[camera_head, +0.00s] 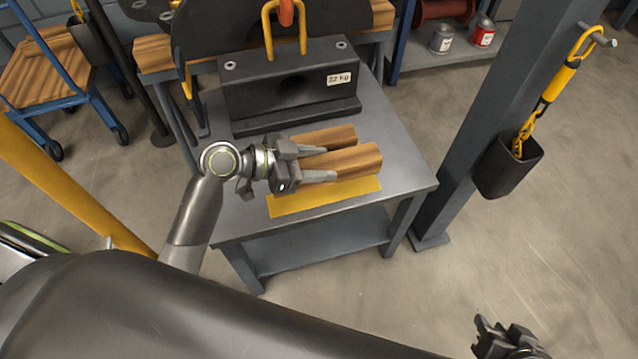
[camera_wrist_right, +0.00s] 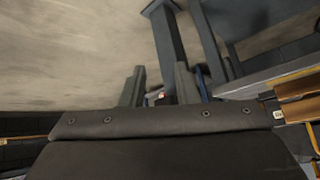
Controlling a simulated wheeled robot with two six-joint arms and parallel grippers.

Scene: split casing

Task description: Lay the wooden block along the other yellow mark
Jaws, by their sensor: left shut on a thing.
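My left gripper (camera_head: 318,164) reaches in over the grey table and is shut on a wooden block (camera_head: 350,162), one finger along each side. A yellow mark (camera_head: 325,198) lies on the table just in front of this block, roughly parallel to it; I cannot tell whether the block touches the table. A second wooden block (camera_head: 328,136) lies behind the held one, near the dark casing, partly hidden by the gripper. My right gripper (camera_head: 499,335) is at the lower right, away from the table; in the right wrist view its fingers (camera_wrist_right: 160,85) stand apart and empty.
The dark casing (camera_head: 290,85), labelled 22 KG, fills the back of the table, with a yellow shackle (camera_head: 284,28) above it. A grey post (camera_head: 488,110) with a hanging black bin (camera_head: 507,165) stands right of the table (camera_head: 400,165). The table's right front corner is clear.

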